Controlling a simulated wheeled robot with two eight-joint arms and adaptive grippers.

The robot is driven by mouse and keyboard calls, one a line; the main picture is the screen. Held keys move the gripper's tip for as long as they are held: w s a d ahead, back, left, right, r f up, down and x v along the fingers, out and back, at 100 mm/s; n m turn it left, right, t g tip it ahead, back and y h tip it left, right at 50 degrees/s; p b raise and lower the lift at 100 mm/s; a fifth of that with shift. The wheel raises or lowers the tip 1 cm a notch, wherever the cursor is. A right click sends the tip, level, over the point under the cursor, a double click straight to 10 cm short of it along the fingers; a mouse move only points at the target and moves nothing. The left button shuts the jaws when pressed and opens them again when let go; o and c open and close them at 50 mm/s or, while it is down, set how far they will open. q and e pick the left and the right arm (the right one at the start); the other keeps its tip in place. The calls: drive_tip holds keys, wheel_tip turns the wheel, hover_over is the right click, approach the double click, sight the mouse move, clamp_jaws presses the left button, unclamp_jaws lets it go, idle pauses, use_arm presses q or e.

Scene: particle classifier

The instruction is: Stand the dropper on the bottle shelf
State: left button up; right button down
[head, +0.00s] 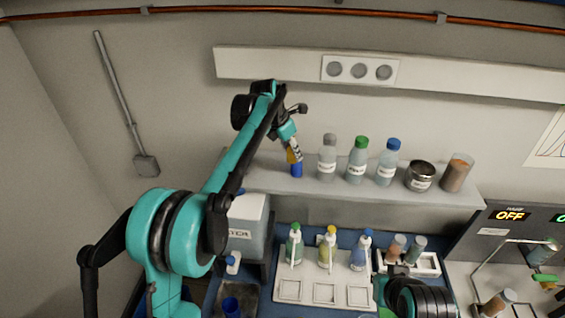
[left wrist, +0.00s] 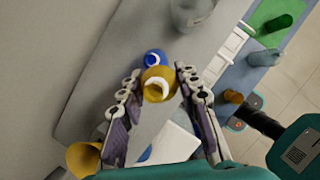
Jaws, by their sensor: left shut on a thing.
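The dropper (head: 296,170), with a blue lower part and a yellow part above it, is at the left end of the bottle shelf (head: 308,186). My left gripper (head: 294,154) is shut on its yellow part from above. In the left wrist view the yellow part (left wrist: 158,83) sits between the fingertips (left wrist: 158,76), with the blue part beyond it. The dropper looks near upright, with its lower end at or just above the shelf; I cannot tell if it touches. My right gripper does not show; only part of my right arm is at the bottom of the head view.
To the dropper's right on the shelf stand a grey-capped bottle (head: 327,158), a green-capped bottle (head: 357,160), a blue-capped bottle (head: 388,163), a metal pot (head: 420,176) and a brown-filled jar (head: 456,173). Below is a white tray (head: 324,293) with several wash bottles.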

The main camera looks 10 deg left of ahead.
use_arm(q)
drive_tip(key=w+a+f, duration=0.1)
drive_tip(key=a, duration=0.1)
drive_tip(key=w+a+f, duration=0.1)
drive_tip(key=a+f, duration=0.1)
drive_tip(key=a+f+p, duration=0.1)
drive_tip(key=a, duration=0.1)
drive_tip(key=shift+w+a+f, duration=0.2)
drive_tip(key=shift+w+a, duration=0.05)
drive_tip(key=shift+w, duration=0.15)
wheel_tip(320, 180, down, 3)
drive_tip(key=shift+f, duration=0.1)
drive_tip(key=shift+f+p, duration=0.3)
drive_tip(key=shift+f, duration=0.15)
drive_tip(key=o, duration=0.8)
drive_tip(key=shift+f, duration=0.1)
drive_tip(key=shift+o, duration=0.2)
